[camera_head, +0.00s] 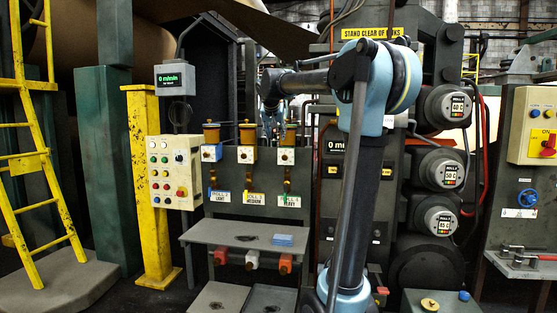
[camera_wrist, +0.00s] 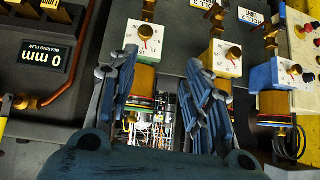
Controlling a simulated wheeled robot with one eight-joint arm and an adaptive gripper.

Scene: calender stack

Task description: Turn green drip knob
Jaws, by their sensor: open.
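Three drip feeders hang on a dark panel in the head view. The right one has a white dial box (camera_head: 281,156), a brass cup above, and a green part (camera_head: 286,197) by its HEAVY label (camera_head: 289,201). My gripper is not clear in the head view.
A grey shelf (camera_head: 232,232) with a blue block (camera_head: 282,239) lies below the feeders. A control box (camera_head: 173,172) and yellow post (camera_head: 148,190) stand left. A bearing-play display (camera_wrist: 44,52) and copper pipe (camera_wrist: 75,65) are left in the wrist view.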

